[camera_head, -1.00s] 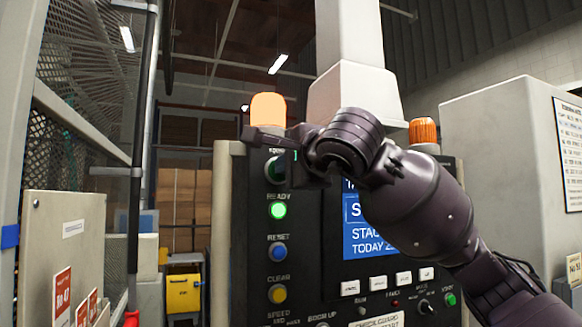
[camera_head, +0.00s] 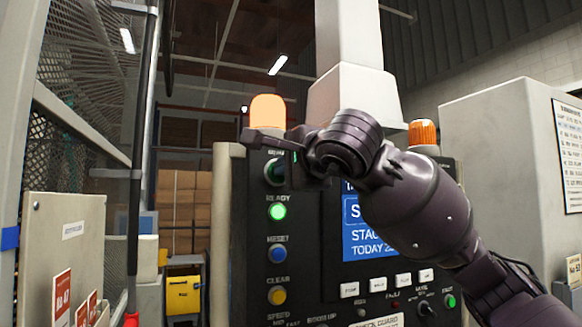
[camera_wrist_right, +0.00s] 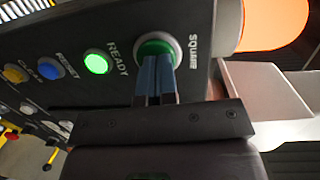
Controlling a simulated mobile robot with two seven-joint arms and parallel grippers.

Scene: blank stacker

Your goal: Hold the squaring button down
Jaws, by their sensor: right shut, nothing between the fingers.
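The squaring button is a round button with a green face and a pale ring. It sits at the top of the column of buttons on the dark control panel. It shows in the right wrist view (camera_wrist_right: 157,47), beside the lettering "SQUARE", and partly in the head view (camera_head: 271,172). My right gripper (camera_wrist_right: 158,78) is shut and empty. Its blue-grey fingertips overlap the button's face and appear to be against it. The fingers hide part of the button, so how far it is pressed in cannot be told. My left gripper is not in view.
Below the button are a lit green READY light (camera_head: 278,212), a blue RESET button (camera_head: 278,253) and a yellow CLEAR button (camera_head: 277,295). A blue screen (camera_head: 368,240) lies behind my right arm. An orange lamp (camera_head: 267,111) stands above the panel.

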